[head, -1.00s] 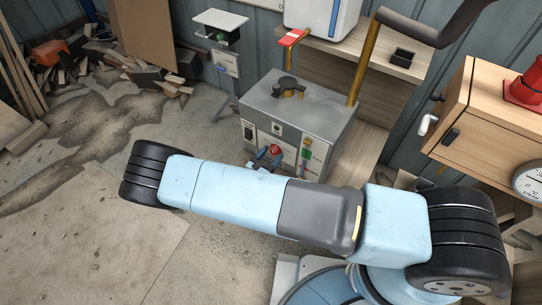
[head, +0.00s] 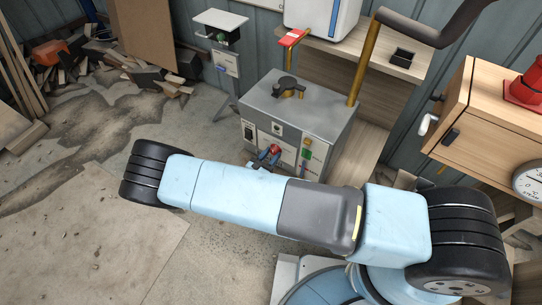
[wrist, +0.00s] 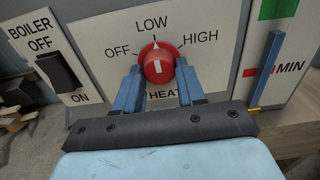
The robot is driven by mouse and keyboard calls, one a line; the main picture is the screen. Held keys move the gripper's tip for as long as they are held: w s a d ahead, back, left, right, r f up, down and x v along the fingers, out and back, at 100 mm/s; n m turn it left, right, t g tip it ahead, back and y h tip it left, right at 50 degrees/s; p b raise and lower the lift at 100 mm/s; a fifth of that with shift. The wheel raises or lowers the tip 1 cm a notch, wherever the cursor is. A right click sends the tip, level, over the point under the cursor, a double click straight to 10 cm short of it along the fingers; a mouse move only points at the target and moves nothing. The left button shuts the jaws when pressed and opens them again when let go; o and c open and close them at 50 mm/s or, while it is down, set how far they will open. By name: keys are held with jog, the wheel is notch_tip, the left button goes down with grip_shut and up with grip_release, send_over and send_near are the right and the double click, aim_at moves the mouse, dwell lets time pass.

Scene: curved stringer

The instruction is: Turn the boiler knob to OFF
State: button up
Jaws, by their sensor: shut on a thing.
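The red round knob (wrist: 157,63) sits on the boiler's white front panel, with OFF, LOW and HIGH printed around it and HEAT below. Its white mark points up at LOW. My gripper (wrist: 159,67) has one blue finger on each side of the knob and is shut on it. The fingers hide the knob's lower sides and part of the panel. In the head view the knob (head: 275,149) shows small and red on the grey boiler (head: 305,108), with my gripper (head: 270,157) at it, partly behind my arm.
A black BOILER OFF/ON rocker switch (wrist: 61,72) is left of the knob. A blue upright bar (wrist: 268,68) stands at the right, near a MIN label. A wooden cabinet (head: 480,125) is right of the boiler. Open floor lies to the left.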

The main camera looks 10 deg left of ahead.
jog(key=shift+n, duration=0.3)
jog(key=n, duration=0.5)
jog(key=shift+n, duration=0.4)
jog(key=n, duration=0.5)
jog(key=shift+s, duration=0.1)
jog(key=shift+n, duration=0.4)
jog(key=o, duration=1)
jog(key=shift+o, duration=0.2)
jog(key=v, duration=1.3)
jog(key=shift+s, duration=0.35)
jog(key=shift+a, duration=0.1)
